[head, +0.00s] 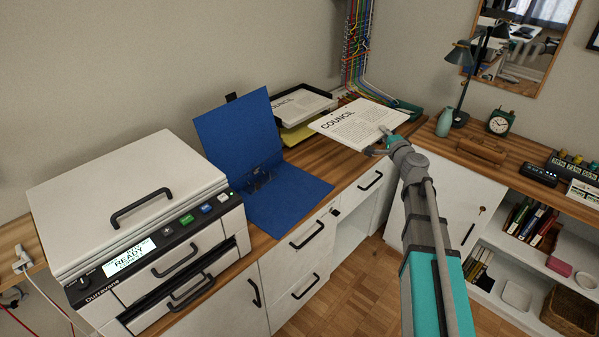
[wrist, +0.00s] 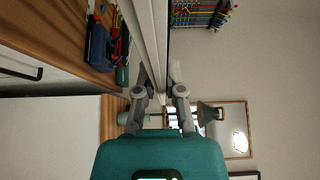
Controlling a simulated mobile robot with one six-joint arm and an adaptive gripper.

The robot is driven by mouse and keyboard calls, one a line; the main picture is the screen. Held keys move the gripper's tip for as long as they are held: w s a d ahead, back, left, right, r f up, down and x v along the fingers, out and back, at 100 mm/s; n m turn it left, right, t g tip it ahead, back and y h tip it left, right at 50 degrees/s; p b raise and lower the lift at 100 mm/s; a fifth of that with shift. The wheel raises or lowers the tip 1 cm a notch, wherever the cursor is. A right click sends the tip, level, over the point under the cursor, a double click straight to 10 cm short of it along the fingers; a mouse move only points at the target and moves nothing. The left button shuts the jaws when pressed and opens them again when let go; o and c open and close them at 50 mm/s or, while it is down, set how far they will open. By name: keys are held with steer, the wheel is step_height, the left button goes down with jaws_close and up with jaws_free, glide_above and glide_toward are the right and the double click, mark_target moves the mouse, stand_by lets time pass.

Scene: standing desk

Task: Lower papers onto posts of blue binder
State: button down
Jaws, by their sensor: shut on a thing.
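The blue binder (head: 305,191) lies open on the wooden desk, its back cover standing up and its front part flat. Its metal posts (head: 260,180) show near the hinge. My gripper (head: 383,143) is shut on the papers (head: 352,124), a white printed stack headed "COUNCIL", at their right edge. The papers are held roughly level, to the right of the binder and apart from it. In the wrist view the papers (wrist: 150,40) show edge-on between the fingers of my gripper (wrist: 158,88). The holes in the papers cannot be made out.
A grey printer (head: 130,205) stands left of the binder. Behind the papers is a black tray (head: 332,100) with a similar sheet, over yellow paper (head: 298,134). Coloured cables (head: 356,45) run down the wall. A lamp (head: 461,85) and clock (head: 500,122) stand at right.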

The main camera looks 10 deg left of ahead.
step_height(320, 180, up, 27)
steer(key=p, duration=2.5)
steer(key=shift+f, duration=0.2)
steer(key=shift+s, duration=0.1)
